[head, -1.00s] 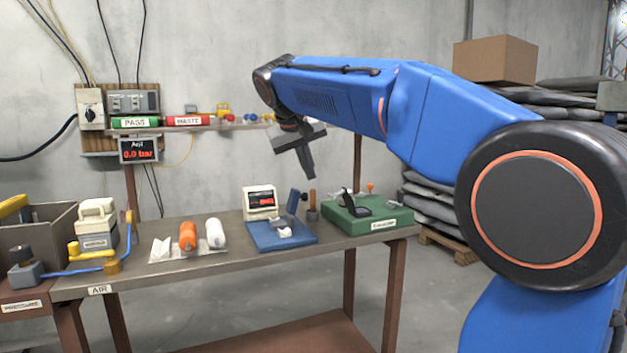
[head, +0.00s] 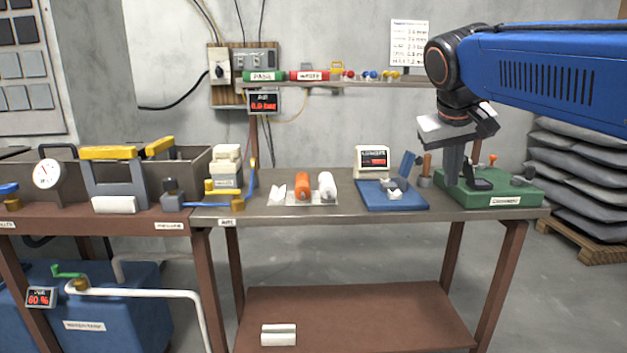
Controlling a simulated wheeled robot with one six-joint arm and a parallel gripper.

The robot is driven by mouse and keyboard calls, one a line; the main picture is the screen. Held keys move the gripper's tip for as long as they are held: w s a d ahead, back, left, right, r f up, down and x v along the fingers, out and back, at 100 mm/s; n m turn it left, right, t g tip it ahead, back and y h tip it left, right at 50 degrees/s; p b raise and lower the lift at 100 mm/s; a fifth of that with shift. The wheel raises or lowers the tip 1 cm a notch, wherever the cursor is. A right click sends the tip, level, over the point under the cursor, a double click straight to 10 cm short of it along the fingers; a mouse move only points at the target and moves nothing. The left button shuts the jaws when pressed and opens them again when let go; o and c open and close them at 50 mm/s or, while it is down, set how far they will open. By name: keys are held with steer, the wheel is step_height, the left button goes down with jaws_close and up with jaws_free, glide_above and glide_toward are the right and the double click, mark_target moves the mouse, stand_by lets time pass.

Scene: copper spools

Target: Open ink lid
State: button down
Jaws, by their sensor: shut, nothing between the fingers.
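The green base (head: 512,197) stands at the right end of the bench. A small black piece (head: 480,184) sits on it and looks like an ink pad; I cannot tell for sure which part is the ink lid. My gripper (head: 453,182) points down at the left end of the green base, just left of the black piece. Its fingers are together, with nothing seen between them. They cover part of the base's left side, and I cannot tell if they touch anything.
A blue plate (head: 392,203) with a small grey device and a display (head: 373,160) stand left of the gripper. A shelf (head: 400,81) runs along the wall behind.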

steer(key=s+f+y, duration=0.1)
steer(key=s+f, duration=1.2)
steer(key=shift+s+d+f+n+y, duration=0.25)
steer(key=shift+d+f+n+y, duration=0.05)
steer(key=shift+d+f, duration=0.1)
steer(key=c, duration=2.2)
jaws_free()
steer(key=s+a+f+y, duration=0.1)
steer(key=s+f, duration=0.8)
steer(key=f, duration=0.4)
steer(key=shift+s, duration=0.4)
steer(key=o, duration=1)
steer(key=shift+s+a+f, duration=0.1)
steer(key=w+d+r+t+h, duration=0.2)
steer(key=w+d+r+t, duration=0.35)
steer(key=w+r, duration=0.45)
steer(key=w+d+r+t+h, duration=0.1)
steer(key=w+d+r+t, duration=0.55)
steer(key=w, duration=0.65)
steer(key=w+a+r+n+t+y, duration=0.1)
steer(key=w+r+n+y, duration=0.3)
steer(key=r, duration=0.3)
steer(key=w, duration=1.7)
steer(key=shift+a+r, duration=0.2)
steer(key=shift+a, duration=0.15)
